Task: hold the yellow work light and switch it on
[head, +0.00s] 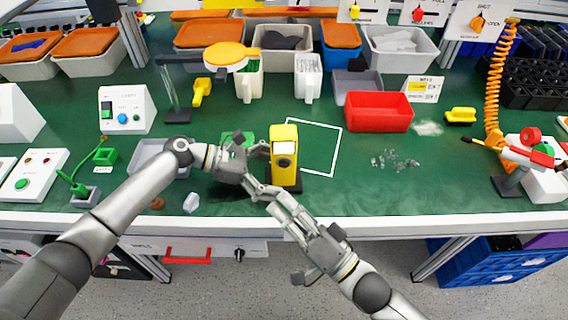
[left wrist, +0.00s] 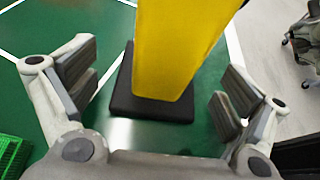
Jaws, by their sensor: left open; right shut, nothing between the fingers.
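The yellow work light (head: 284,136) stands upright on a dark base at the middle front of the green bench. Its front has a white panel and a dark round knob (head: 284,163). My left gripper (head: 265,168) is open just left of the light. In the left wrist view the yellow body (left wrist: 178,45) rises from its black base (left wrist: 150,108) between the spread fingers, with gaps on both sides. My right gripper (head: 275,199) is shut and empty, in front of and below the light, close to the left gripper's lower finger. Contact between them cannot be told.
A white outlined square (head: 331,174) lies just behind and right of the light. A red bin (head: 379,111) stands farther right, and a grey tray (head: 150,158) lies left. Clear bits (head: 395,160) lie on the bench. The right front is largely free.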

